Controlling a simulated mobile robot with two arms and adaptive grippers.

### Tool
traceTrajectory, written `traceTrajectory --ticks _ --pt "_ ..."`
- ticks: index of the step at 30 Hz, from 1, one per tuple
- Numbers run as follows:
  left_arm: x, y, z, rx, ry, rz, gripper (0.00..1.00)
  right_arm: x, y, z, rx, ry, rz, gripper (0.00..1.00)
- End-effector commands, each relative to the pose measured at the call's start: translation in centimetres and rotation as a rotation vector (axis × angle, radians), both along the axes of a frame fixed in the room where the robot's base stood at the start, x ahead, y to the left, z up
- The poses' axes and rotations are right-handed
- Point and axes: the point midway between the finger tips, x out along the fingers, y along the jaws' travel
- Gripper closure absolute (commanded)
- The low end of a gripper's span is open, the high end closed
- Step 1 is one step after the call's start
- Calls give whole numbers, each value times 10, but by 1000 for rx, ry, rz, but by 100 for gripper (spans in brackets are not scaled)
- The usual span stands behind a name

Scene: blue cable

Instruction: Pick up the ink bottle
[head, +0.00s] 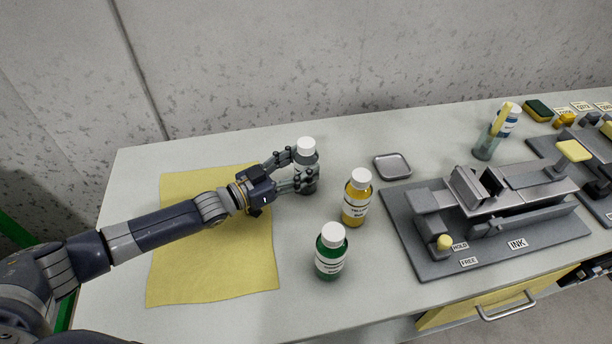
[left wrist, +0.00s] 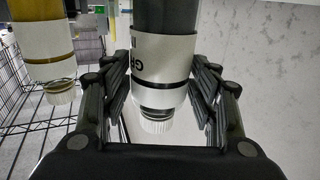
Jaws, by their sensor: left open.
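A grey ink bottle with a white cap (head: 307,147) stands upright on the table, beyond the yellow sheet. My left gripper (head: 297,172) is around this bottle, with one finger on each side. In the left wrist view, which looks upside down, the bottle (left wrist: 165,60) with its white label sits between the two open fingers. Whether the fingers touch it I cannot tell. A yellow bottle (head: 357,197) and a green bottle (head: 331,252), both white-capped, stand to the right and nearer. The yellow one also shows in the left wrist view (left wrist: 45,45). My right gripper is not in view.
A yellow sheet (head: 190,255) lies under my left arm. A small metal tray (head: 393,166) lies behind the yellow bottle. A grey fixture labelled INK (head: 490,215) fills the right side, with a cup of tools (head: 487,146) behind it. The wall (head: 300,60) closes off the back.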

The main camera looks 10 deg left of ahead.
Motion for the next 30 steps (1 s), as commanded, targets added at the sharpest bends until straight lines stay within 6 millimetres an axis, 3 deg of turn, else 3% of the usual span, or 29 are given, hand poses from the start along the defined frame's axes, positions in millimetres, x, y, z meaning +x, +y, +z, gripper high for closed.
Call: traceTrajectory --ticks 9,20,26,27,30 --pt "35 -36 -1 -1 -3 -2 45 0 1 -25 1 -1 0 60" --pt "41 -42 1 0 0 0 45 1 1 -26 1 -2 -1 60" --pt "41 -42 1 0 0 0 90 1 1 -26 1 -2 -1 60" --pt "41 -42 1 0 0 0 95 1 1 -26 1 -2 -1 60" --pt "41 -42 1 0 0 0 96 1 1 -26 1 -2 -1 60"
